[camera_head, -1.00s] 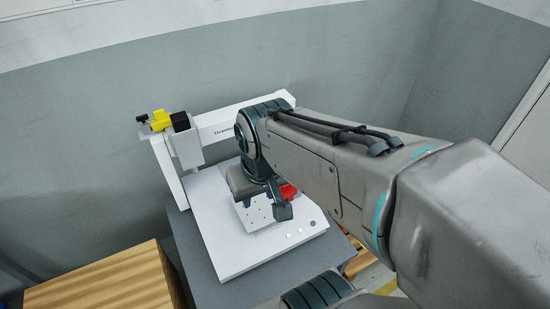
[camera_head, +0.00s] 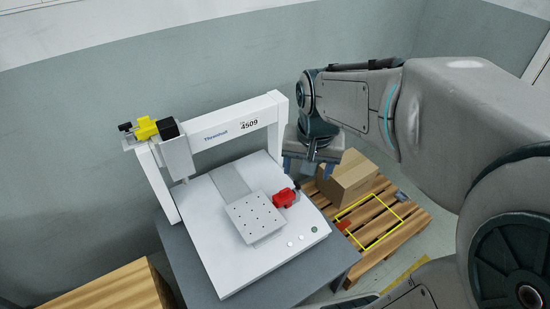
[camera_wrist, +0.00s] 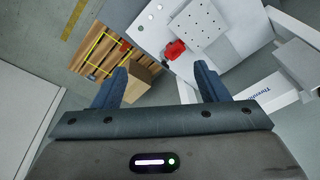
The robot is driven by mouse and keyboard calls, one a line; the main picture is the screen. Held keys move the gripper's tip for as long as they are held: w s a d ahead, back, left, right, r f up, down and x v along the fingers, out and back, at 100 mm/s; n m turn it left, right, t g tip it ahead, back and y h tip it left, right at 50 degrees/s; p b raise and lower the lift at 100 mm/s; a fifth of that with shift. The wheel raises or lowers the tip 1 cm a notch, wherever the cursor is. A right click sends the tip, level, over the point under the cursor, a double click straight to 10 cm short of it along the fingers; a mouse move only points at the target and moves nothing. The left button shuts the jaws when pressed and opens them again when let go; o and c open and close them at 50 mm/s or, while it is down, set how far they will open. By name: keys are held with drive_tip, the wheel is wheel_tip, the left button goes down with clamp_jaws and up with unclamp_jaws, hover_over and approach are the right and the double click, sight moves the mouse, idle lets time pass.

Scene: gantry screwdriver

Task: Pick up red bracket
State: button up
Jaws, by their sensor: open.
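The red bracket (camera_head: 284,198) sits on the white machine base, at the right edge of the perforated plate (camera_head: 250,212). In the wrist view the red bracket (camera_wrist: 175,50) lies ahead of and between the directions of my finger tips, some distance away. My gripper (camera_head: 308,166) is to the right of the machine, raised and apart from the bracket. In the wrist view its two dark blue fingers (camera_wrist: 160,76) are spread open with nothing between them.
The white gantry (camera_head: 235,127) stands behind the plate, with a yellow-black screwdriver unit (camera_head: 150,128) at its left. A cardboard box (camera_head: 347,178) is on a wooden pallet (camera_head: 412,228) to the right, with a yellow outlined area and a small red piece (camera_head: 343,225).

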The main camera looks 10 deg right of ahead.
drive_tip(key=w+f+m+g+b, duration=0.1)
drive_tip(key=w+f+m+b, duration=0.45)
drive_tip(key=w+f, duration=0.55)
drive_tip(key=m+g+b, duration=0.1)
drive_tip(key=m+b, duration=0.3)
drive_tip(key=b, duration=0.1)
hover_over(283, 191)
wheel_tip(283, 191, down, 11)
wheel_tip(283, 191, down, 14)
drive_tip(key=shift+f+b, duration=0.1)
drive_tip(key=shift+b, duration=1.05)
drive_tip(key=c, duration=1.1)
